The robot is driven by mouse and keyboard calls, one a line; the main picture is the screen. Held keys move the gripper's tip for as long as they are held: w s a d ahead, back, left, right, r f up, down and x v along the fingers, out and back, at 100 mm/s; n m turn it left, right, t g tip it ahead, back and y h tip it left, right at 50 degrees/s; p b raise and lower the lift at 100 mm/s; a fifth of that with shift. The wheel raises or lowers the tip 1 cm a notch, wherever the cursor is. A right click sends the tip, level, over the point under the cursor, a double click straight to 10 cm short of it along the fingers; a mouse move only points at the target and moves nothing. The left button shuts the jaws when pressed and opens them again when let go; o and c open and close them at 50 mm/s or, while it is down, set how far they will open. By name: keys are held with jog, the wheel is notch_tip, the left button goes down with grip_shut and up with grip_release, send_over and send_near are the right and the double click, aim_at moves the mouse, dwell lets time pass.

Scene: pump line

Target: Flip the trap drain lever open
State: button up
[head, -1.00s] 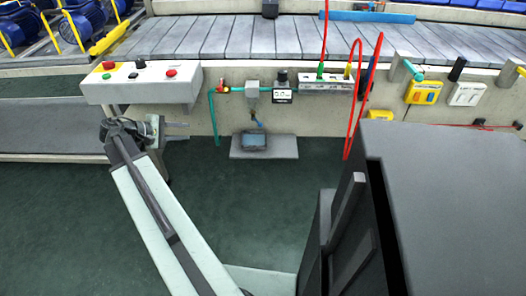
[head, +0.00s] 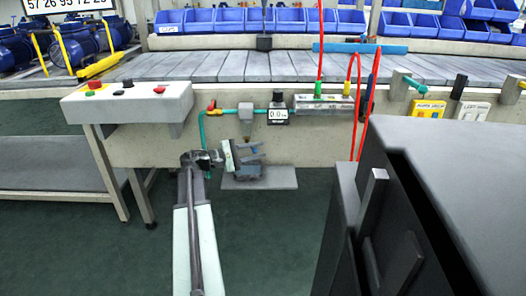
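The trap is a small grey box (head: 246,115) on the teal air line, mounted on the front of the conveyor frame. Its underside and the small drain lever are crowded by my gripper and I cannot make out the lever's position. My gripper (head: 241,154) is just below the trap, with a pale plate on its left and dark parts on its right. I cannot tell whether it touches the lever, nor whether its fingers are apart. A dark container below the trap blends with the gripper. A grey shelf (head: 268,180) lies beneath.
A red-handled valve (head: 212,105) is left of the trap and a gauge (head: 278,112) is right of it. Further left is a control box (head: 128,102) with buttons. Red hoses (head: 358,100) hang to the right.

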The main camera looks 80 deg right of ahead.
jog(key=shift+x, duration=1.1)
grip_shut()
jog(key=shift+s+h, duration=0.1)
jog(key=shift+h, duration=0.2)
jog(key=shift+s+d+n+t+h, duration=0.1)
jog(key=shift+d+n+t+h, duration=0.3)
jog(key=shift+n+t+h, duration=0.35)
jog(key=shift+s+d+n+t+h, duration=0.1)
jog(key=shift+d+n+t+h, duration=0.3)
jog(key=shift+n+t+h, duration=0.35)
grip_release()
